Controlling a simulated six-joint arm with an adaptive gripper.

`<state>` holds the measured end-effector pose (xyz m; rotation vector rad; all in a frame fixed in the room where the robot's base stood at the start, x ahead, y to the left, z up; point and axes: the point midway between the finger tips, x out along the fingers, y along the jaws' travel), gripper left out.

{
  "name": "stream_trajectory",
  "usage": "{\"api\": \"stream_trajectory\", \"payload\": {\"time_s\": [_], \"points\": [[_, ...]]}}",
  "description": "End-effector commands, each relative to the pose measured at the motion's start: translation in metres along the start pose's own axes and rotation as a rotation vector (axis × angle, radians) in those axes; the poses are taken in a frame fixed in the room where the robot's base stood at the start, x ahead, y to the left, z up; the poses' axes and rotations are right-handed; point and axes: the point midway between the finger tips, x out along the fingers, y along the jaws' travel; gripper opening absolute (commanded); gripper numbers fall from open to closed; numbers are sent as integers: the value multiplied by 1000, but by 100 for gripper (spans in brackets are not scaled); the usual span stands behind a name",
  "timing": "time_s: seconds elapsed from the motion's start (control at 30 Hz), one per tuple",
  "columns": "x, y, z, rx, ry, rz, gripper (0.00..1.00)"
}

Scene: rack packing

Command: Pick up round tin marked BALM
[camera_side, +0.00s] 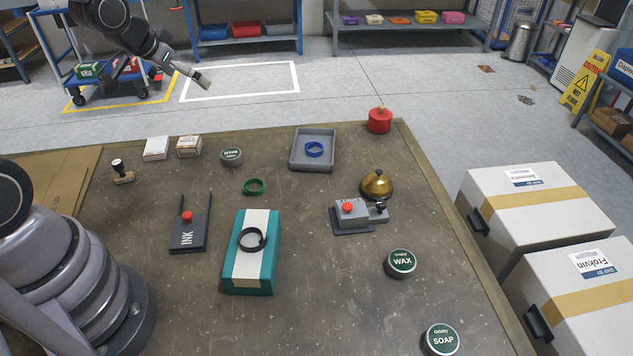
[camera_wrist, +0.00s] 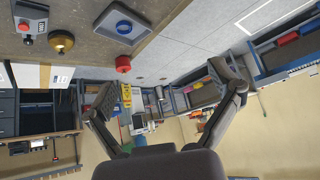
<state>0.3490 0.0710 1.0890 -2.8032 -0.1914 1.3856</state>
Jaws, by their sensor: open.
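A small round grey tin with a dark green lid (camera_side: 231,157) stands at the back of the table, left of the grey tray; its lettering is too small to read. Two larger round tins stand at the right front: one reads WAX (camera_side: 401,263), the other SOAP (camera_side: 441,339). No tin that I can read as BALM shows. My gripper is raised at the upper left of the side view, beyond the table's back edge, well away from the tins. In the wrist view my gripper (camera_wrist: 165,85) has its fingers spread wide with nothing between them. No tin shows there.
A grey tray (camera_side: 297,162) holds a blue ring (camera_side: 314,149). Two small boxes (camera_side: 155,148) (camera_side: 189,146), a stamp (camera_side: 122,171) and a green ring (camera_side: 253,186) lie near the grey tin. A teal box (camera_side: 268,278), INK holder (camera_side: 187,240), brass bell (camera_side: 377,184) and red canister (camera_side: 380,121) stand around.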

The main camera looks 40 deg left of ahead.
Motion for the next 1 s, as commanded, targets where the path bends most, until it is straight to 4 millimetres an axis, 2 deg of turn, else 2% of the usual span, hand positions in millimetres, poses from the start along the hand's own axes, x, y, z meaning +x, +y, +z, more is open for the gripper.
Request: {"api": "stream_trajectory", "payload": {"time_s": [0.03,0.1,0.2,0.3,0.43,0.6,0.77,1.0], "points": [[27,-6,8,-10,-3,-4,90],[58,-14,17,-21,20,-8,90],[97,-24,36,-42,55,-11,90],[128,-31,57,-65,90,-11,90],[152,-36,80,-91,128,-13,90],[166,-39,94,-108,157,-15,90],[188,-39,91,-109,163,-15,90],[234,-40,84,-107,163,-14,90]]}}
